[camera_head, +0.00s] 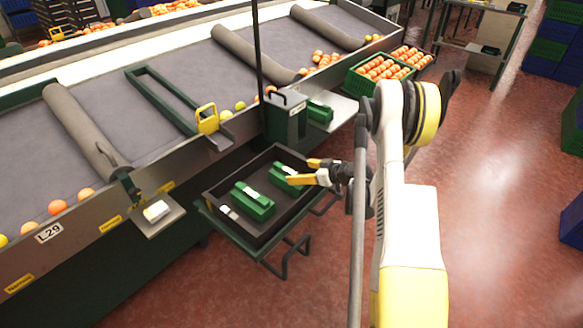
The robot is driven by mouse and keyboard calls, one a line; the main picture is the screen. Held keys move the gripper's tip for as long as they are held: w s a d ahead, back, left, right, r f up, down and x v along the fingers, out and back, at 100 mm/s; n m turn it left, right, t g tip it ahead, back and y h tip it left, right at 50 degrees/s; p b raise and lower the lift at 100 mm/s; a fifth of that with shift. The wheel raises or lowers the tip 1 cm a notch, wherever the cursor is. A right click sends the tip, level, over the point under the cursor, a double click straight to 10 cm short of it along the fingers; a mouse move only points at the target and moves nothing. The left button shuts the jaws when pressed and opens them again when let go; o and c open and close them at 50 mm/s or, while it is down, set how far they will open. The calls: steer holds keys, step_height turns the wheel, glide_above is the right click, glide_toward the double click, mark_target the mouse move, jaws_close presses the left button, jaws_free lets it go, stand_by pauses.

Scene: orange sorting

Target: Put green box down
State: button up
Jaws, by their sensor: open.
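Two small green boxes with white labels lie in a black tray on a stand beside the sorting line. One green box (253,202) lies near the middle of the tray (262,236). The other green box (285,176) lies toward the tray's right side, next to my gripper. My gripper (307,171) is open, its yellow-tipped fingers apart at the tray's right edge. The near finger partly covers the right box; I cannot tell whether it touches it.
A green crate of oranges (372,85) stands on a shelf at the line's right end. A grey-green cabinet (286,118) rises behind the tray. The sloped conveyor (170,70) lies to the left, with loose oranges along its edge.

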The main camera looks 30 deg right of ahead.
steer(key=shift+s+d+r, duration=0.15)
steer(key=shift+s+r, duration=0.15)
steer(key=shift+s, duration=0.1)
steer(key=shift+r, duration=0.35)
steer(key=s+a+r+m+g+h, duration=0.15)
steer(key=s+a+r, duration=0.25)
steer(key=a+r, duration=0.55)
steer(key=s+a+r+g, duration=0.2)
steer(key=s+a+r, duration=0.2)
steer(key=a+r, duration=0.5)
steer(key=s+a+r+m+h, duration=0.1)
steer(key=s+a+r, duration=0.1)
steer(key=s, duration=0.8)
steer(key=s+a+r+m+h, duration=0.1)
steer(key=s+a+r, duration=0.2)
steer(key=s, duration=0.8)
steer(key=shift+s+a+r+g, duration=0.15)
steer(key=shift+a+r+g, duration=0.25)
steer(key=shift+a, duration=0.3)
steer(key=shift+d+h, duration=0.1)
steer(key=shift+h, duration=0.15)
